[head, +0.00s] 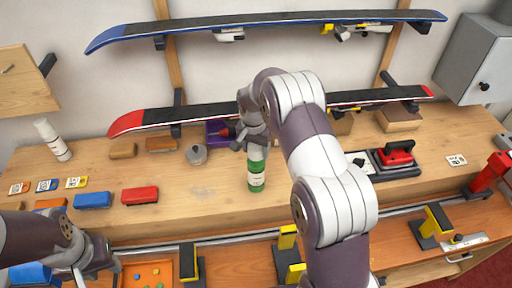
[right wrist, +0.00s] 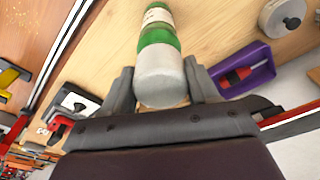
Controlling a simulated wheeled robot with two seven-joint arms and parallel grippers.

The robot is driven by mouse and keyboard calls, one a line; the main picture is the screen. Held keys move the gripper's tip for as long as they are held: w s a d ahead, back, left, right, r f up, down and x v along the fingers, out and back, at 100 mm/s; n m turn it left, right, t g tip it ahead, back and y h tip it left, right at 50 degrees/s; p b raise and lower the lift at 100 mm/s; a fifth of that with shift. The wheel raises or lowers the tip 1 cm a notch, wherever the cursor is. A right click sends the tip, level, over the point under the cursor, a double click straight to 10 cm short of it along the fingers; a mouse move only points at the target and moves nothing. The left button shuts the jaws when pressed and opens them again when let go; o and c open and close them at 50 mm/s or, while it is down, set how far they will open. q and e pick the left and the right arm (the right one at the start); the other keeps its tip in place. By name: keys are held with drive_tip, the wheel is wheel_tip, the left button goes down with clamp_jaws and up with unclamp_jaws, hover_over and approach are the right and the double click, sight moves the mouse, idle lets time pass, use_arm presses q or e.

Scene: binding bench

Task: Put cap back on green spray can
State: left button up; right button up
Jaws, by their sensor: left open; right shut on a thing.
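The green spray can (head: 256,180) stands upright near the middle of the bench, with a white label round it. Its green body and label also show in the right wrist view (right wrist: 157,35). My right gripper (head: 254,140) is above the can, shut on the pale grey cap (right wrist: 160,75). The cap is in line with the can's top and no gap shows between them; whether it is fully seated I cannot tell. My left gripper (head: 98,268) is open, low at the left, away from the can.
A purple tray (head: 214,138) and a round grey tin (head: 196,155) stand close behind and left of the can. A white bottle (head: 53,141) and a red block (head: 140,195) are further left. A red iron (head: 396,153) is at the right. A ski (head: 210,111) hangs behind.

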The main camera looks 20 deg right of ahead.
drive_tip(key=shift+f+b, duration=0.35)
drive_tip(key=shift+f, duration=0.15)
idle(0.5)
drive_tip(key=o, duration=0.9)
drive_tip(key=shift+o, duration=0.2)
drive_tip(key=shift+r+p, duration=2.05)
drive_tip(key=shift+r, duration=1.05)
clamp_jaws()
